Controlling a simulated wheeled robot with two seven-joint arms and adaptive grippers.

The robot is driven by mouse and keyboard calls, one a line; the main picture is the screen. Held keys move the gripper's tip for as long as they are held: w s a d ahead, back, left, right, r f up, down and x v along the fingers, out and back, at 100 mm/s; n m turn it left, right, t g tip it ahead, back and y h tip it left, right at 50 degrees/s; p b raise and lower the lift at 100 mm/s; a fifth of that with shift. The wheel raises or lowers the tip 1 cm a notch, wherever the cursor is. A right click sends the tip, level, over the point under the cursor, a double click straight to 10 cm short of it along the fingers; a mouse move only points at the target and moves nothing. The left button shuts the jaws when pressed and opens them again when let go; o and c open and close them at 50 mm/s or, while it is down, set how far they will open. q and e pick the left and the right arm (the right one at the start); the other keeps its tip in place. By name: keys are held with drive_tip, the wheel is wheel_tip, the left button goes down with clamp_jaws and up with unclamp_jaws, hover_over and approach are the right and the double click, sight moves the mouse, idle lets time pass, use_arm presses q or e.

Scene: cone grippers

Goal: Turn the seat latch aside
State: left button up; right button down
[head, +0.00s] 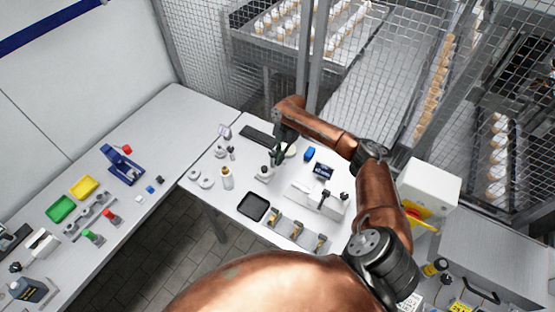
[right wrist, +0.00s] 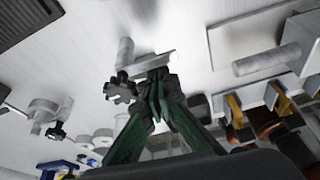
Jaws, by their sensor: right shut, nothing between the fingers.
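My right gripper (head: 276,160) reaches over the right-hand table and points down. Its fingers are closed together and empty in the right wrist view (right wrist: 157,88). A small pale round fixture with a dark top (head: 265,173) stands just below and left of the fingertips in the head view. In the right wrist view a grey bar with an upright post (right wrist: 125,52) and a dark toothed knob (right wrist: 121,90) shows right beside the fingertips. I cannot tell which part is the seat latch, or whether the fingers touch it. My left gripper is in neither view.
A black tray (head: 253,207), several cone holders (head: 297,230) and a white block fixture (head: 318,198) stand near the front edge. A dark flat panel (head: 259,135) lies behind. Wire mesh (head: 200,60) bounds the back.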

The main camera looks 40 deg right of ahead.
drive_tip(key=shift+s+a+p, duration=0.15)
drive_tip(key=shift+a+p, duration=0.15)
drive_tip(key=shift+p, duration=0.15)
wheel_tip(320, 180, up, 9)
drive_tip(key=shift+r, duration=0.2)
idle(0.4)
drive_tip(key=shift+d, duration=0.1)
